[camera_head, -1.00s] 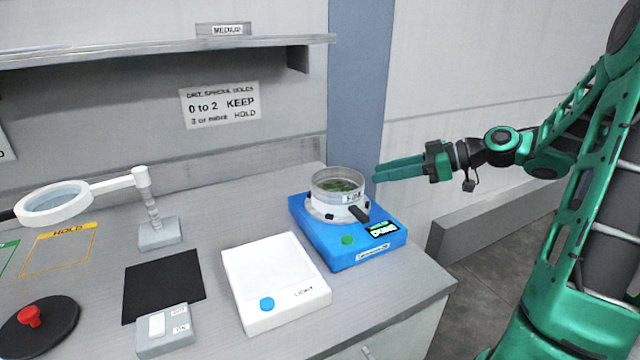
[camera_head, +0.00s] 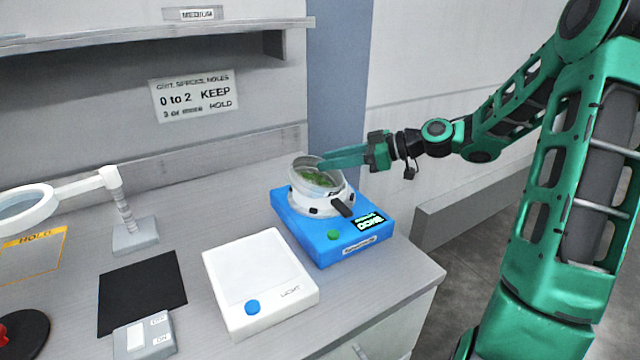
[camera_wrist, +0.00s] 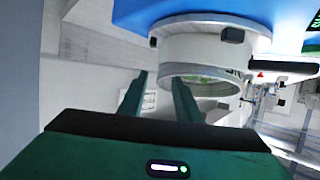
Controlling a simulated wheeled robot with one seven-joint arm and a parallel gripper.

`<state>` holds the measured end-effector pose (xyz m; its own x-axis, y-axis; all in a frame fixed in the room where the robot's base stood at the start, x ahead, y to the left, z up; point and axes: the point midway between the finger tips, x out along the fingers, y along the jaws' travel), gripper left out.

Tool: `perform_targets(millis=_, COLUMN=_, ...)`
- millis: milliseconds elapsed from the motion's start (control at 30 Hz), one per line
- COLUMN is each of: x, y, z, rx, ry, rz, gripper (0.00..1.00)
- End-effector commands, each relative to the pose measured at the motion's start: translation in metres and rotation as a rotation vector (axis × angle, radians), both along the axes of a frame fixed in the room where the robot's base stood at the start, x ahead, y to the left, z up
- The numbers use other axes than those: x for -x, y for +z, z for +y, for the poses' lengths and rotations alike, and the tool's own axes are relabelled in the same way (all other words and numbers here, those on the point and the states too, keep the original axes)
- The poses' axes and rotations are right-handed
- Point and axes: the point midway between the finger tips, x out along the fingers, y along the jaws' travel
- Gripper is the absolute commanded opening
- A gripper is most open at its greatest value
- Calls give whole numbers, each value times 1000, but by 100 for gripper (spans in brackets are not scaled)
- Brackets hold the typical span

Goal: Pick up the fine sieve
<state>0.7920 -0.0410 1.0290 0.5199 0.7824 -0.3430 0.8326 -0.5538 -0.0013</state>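The fine sieve (camera_head: 311,187) is a clear-walled round pan with green leaves in it. It sits tilted in the white collar on the blue shaker (camera_head: 292,226), leaning toward the left of the head view. My gripper (camera_head: 326,161) reaches in from the right, with its fingertips at the sieve's back rim. In the wrist view, the fingers of my gripper (camera_wrist: 161,80) are apart, and the edge of the sieve (camera_wrist: 205,72) lies between and behind their tips. Contact looks likely on the sieve's side, but a firm hold does not show.
A white light box (camera_head: 250,270) stands left of the shaker. A wall shelf (camera_head: 150,40) hangs above. The counter's right edge is close to the shaker.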

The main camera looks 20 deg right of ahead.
Motion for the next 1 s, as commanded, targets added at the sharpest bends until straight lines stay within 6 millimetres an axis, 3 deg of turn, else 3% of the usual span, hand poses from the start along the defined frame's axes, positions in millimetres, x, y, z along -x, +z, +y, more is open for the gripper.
perform_targets(millis=133, x=-8, y=-5, z=13, rx=-1, ry=1, rz=0, gripper=31)
perform_targets(millis=400, x=-10, y=-7, z=14, rx=1, ry=-1, rz=0, gripper=31)
perform_targets(millis=433, x=-10, y=-7, z=14, rx=1, ry=-1, rz=0, gripper=28)
perform_targets(millis=567, x=-10, y=-7, z=14, rx=1, ry=-1, rz=0, gripper=0)
perform_targets(millis=1000, x=-10, y=-4, z=14, rx=1, ry=-1, rz=-1, gripper=0)
